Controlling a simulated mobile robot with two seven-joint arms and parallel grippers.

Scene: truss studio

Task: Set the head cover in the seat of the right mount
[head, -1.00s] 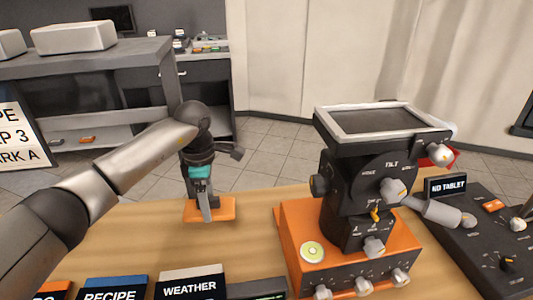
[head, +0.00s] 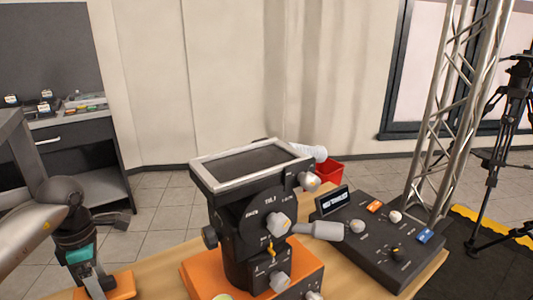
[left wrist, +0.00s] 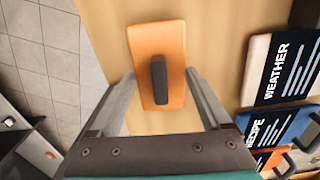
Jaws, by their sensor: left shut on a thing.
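An orange plate with a dark raised grip, which looks like the head cover (head: 122,285), is at the lower left of the head view. In the left wrist view the head cover (left wrist: 147,45) lies between the fingers of my left gripper (left wrist: 160,82). The fingers are at its two long sides, shut on it. In the head view my left gripper (head: 97,284) points down at it. Whether it touches the table is unclear. A black mount (head: 245,215) with a grey-framed recessed top (head: 250,160) stands on an orange base (head: 200,265). My right gripper is out of view.
A black control panel (head: 375,240) with a small display (head: 331,200) is right of the mount. A grey handle (head: 318,231) sticks out between them. A truss (head: 450,110) and tripod (head: 505,150) stand beyond the table.

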